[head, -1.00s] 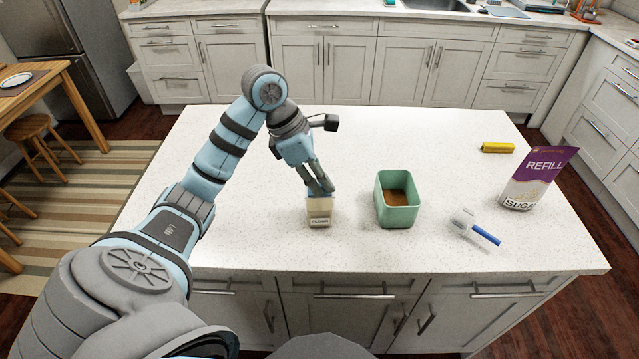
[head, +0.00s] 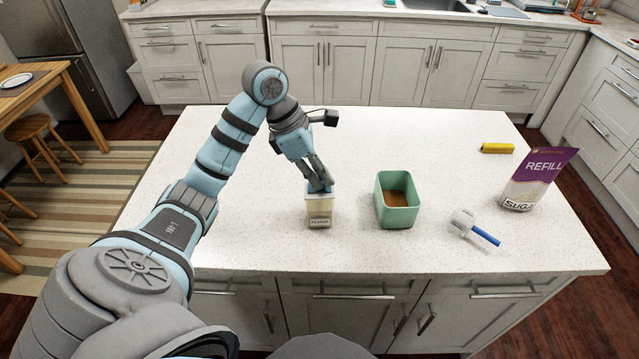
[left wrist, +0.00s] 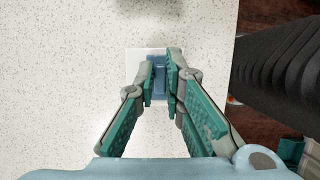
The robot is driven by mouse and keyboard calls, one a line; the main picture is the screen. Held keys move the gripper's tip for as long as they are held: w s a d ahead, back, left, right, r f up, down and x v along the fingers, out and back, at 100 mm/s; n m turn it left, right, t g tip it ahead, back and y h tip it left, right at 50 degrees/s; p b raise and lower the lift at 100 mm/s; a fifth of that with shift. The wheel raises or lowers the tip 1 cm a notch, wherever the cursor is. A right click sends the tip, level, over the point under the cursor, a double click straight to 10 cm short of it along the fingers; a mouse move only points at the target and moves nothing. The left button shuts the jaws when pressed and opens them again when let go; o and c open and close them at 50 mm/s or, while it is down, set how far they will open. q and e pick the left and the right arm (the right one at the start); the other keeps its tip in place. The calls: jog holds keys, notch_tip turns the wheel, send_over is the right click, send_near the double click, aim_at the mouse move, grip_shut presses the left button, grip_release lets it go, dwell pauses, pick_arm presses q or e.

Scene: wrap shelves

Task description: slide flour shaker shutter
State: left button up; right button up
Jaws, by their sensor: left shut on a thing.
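The flour shaker (head: 319,210) stands upright on the white speckled counter, with a label on its front and a pale body. Its blue-grey shutter (left wrist: 159,66) shows between my fingertips in the left wrist view, on the white top of the shaker (left wrist: 134,66). My left gripper (head: 321,188) reaches down onto the top of the shaker and is shut on the shutter. It also shows in the left wrist view (left wrist: 160,75). The fingers hide part of the lid. My right gripper is not in view.
Just right of the shaker stands a green container (head: 398,216) with brown contents. Further right are a blue-handled scoop (head: 478,231), a sugar refill bag (head: 537,182) and a yellow object (head: 497,148). The counter left of the shaker (head: 240,215) is clear.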

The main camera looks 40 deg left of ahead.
pick_arm(q)
jog(key=shift+w+a, duration=0.75)
jog(key=shift+w, duration=0.1)
jog(key=o, duration=0.5)
notch_tip(320, 180, up, 7)
jog(key=p, duration=0.6)
